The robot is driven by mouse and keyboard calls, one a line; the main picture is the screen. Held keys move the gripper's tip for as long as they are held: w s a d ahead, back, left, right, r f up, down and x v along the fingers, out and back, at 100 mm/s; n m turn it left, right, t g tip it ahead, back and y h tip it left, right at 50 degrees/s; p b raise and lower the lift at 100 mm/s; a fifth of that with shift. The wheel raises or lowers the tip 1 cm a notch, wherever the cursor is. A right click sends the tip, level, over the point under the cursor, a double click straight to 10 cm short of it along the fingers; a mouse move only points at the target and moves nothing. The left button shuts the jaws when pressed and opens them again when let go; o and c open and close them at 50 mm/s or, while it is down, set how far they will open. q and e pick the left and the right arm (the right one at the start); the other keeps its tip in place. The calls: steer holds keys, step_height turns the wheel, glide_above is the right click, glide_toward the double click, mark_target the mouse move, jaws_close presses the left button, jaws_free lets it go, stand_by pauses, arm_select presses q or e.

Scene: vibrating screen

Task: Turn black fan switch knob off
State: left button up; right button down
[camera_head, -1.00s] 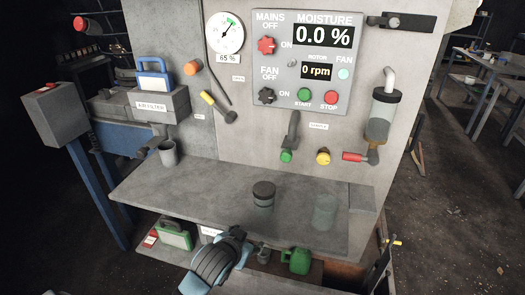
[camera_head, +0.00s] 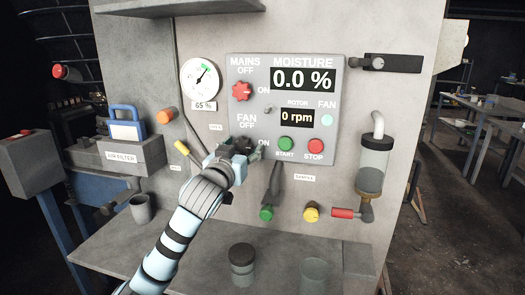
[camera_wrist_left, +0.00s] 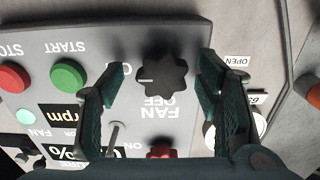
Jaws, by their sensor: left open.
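The black fan knob (camera_wrist_left: 165,75) is lobed and sits on the grey control panel (camera_head: 285,100). In the left wrist view, which shows the panel upside down, its white mark points left toward the ON side, with FAN OFF printed below. My left gripper (camera_head: 236,150) is at the panel's lower left in the head view and mostly covers the knob. In the left wrist view my left gripper (camera_wrist_left: 163,68) is open, its two dark green fingers on either side of the knob with gaps visible. My right gripper is not in view.
Close by on the panel are the red mains knob (camera_head: 241,91), green start button (camera_head: 286,143), red stop button (camera_head: 315,146) and a small toggle (camera_head: 268,109). The rotor display reads 0 rpm. Below are a green-tipped lever (camera_head: 267,212) and a shelf with a dark-lidded jar (camera_head: 242,265).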

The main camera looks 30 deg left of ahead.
arm_select(q)
steer(key=shift+w+a, duration=0.25)
steer(key=shift+w, duration=0.2)
steer(key=shift+a+r, duration=0.1)
steer(key=shift+r, duration=0.05)
steer(key=shift+s+r, duration=0.3)
steer(key=shift+s, duration=0.2)
steer(key=shift+d, duration=0.2)
steer(key=shift+c, duration=1)
steer(key=shift+w, duration=0.15)
steer(key=c, duration=0.9)
steer(key=shift+f, duration=0.1)
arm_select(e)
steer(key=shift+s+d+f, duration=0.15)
